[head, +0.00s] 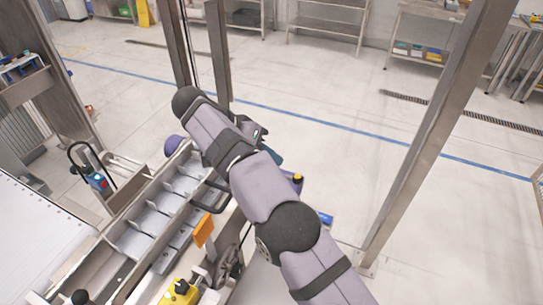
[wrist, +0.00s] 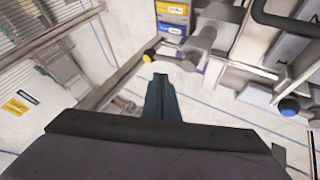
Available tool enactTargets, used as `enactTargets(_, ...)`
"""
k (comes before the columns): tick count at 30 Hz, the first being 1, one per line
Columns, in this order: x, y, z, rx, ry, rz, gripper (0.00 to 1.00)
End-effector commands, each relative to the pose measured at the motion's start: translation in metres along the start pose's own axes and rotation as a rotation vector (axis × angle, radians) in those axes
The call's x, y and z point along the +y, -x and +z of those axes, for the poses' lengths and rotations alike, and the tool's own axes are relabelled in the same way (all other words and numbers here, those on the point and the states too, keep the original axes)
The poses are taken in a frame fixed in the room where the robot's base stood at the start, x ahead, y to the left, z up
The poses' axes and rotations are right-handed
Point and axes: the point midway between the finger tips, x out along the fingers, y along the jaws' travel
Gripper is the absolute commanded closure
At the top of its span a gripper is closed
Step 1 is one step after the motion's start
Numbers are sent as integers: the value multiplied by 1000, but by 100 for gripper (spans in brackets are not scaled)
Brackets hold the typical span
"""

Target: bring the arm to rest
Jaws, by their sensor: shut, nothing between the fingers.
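My arm reaches from the lower right of the head view up toward the middle, over the right edge of the machine. My gripper (wrist: 160,84) shows in the wrist view as two dark fingers close together at the centre, shut with nothing between them. Its tips are apart from any surface that I can make out. In the head view the gripper is mostly hidden behind my own arm.
Left of my arm is a metal tray (head: 143,238) with several compartments. An orange plate (head: 204,230) and a yellow block (head: 179,292) sit near its right side. Steel posts (head: 425,140) frame the cell. Open floor (head: 330,155) lies beyond, with shelves at the back.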

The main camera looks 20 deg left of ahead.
Motion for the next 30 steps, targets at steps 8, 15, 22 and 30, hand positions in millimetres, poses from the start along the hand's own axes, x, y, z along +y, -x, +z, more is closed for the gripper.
enactTargets(8,0,-1,0,-1,1,0,100)
enactTargets(15,20,-22,-14,-48,48,-7,100)
enactTargets(22,71,-72,-28,-164,148,-50,100)
enactTargets(30,151,-131,-7,-311,229,-157,100)
